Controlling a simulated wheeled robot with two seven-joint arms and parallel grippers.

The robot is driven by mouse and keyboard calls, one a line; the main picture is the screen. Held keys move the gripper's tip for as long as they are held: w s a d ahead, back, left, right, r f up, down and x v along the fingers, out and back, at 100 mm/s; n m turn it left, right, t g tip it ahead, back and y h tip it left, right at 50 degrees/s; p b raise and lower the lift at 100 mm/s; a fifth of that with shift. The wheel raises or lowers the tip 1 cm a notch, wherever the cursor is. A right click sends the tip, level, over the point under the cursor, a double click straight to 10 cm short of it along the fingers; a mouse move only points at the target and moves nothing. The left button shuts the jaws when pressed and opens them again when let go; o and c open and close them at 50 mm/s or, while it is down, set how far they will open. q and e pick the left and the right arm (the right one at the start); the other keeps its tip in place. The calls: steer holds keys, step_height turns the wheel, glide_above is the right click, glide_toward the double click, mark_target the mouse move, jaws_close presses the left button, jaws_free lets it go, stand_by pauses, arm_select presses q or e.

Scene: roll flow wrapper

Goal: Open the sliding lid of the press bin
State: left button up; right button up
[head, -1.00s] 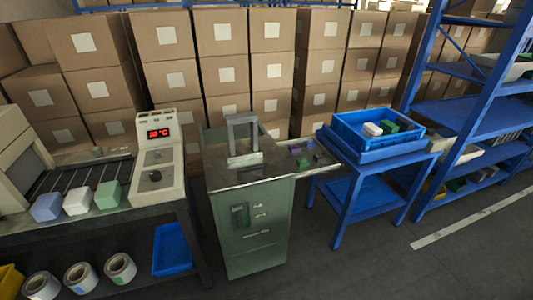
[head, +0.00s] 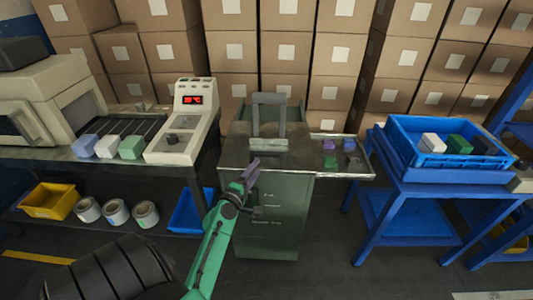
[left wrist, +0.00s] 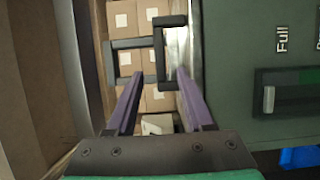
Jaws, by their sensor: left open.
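The press bin (head: 270,215) is a green cabinet in the middle of the head view, with a flat metal top (head: 240,152) and an upright grey frame-shaped handle (head: 269,99) on it. The bin's front, with "Full" lettering, shows sideways in the left wrist view (left wrist: 235,45). My left gripper (head: 251,166) is in front of the bin's top edge. Its two purple fingers are apart and empty in the left wrist view (left wrist: 160,72). The dark handle (left wrist: 160,50) shows beyond the fingertips, with no visible contact. My right gripper is not in view.
A side shelf (head: 345,170) with small coloured pieces adjoins the bin's right. A blue table (head: 440,195) with a blue tray (head: 400,145) stands farther right. A wrapping machine (head: 185,135) on a bench stands left. Stacked cartons (head: 285,45) fill the back.

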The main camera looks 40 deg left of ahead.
mark_target(266, 156)
arm_select(q)
steer(key=x, duration=0.9)
steer(key=shift+w, duration=0.25)
steer(key=shift+d, duration=0.15)
jaws_close()
stand_by(0.6)
